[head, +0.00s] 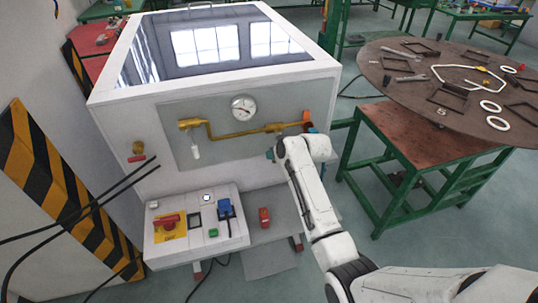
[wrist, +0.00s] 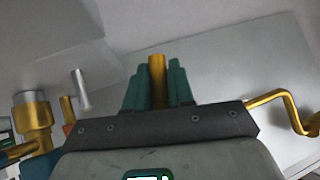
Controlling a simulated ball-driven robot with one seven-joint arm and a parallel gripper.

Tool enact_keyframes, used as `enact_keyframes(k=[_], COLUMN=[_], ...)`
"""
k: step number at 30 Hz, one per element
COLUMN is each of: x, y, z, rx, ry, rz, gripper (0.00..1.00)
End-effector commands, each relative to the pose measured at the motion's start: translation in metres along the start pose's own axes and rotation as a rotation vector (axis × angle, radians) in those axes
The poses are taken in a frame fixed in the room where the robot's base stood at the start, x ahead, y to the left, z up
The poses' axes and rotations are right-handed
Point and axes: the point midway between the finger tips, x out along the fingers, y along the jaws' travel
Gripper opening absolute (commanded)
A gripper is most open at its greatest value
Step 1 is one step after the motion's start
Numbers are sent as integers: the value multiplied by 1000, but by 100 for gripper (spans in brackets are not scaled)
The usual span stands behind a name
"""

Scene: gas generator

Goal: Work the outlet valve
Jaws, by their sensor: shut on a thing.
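The outlet valve shows in the head view as an orange-red handle (head: 306,117) at the right end of a brass pipe (head: 230,133) on the grey front panel. My arm reaches up to the panel just below this end. In the wrist view, my gripper (wrist: 158,78) has its teal fingers shut on an upright brass-coloured piece (wrist: 157,68). I cannot tell which part of the valve or pipe it is. The bent brass pipe (wrist: 282,98) shows at the right. A brass fitting with a silver top (wrist: 33,118) stands at the left. In the head view my wrist hides the fingertips.
A round pressure gauge (head: 244,107) sits above the pipe on the white cabinet (head: 125,120). A control box (head: 195,235) with a red switch (head: 169,222) stands below. A green-framed table with a round brown top (head: 420,92) stands close at the right of my arm.

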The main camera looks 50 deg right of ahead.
Motion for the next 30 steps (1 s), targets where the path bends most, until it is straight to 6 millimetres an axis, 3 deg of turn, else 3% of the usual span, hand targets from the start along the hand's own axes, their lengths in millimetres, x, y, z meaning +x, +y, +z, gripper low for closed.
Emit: enact_keyframes(k=[12, 29, 30], x=[-2, -3, -3], y=[12, 14, 14], z=[1, 2, 2], rx=[-129, -146, -146], ry=[-38, -43, -43], rz=[129, 147, 146], gripper=[0, 0, 27])
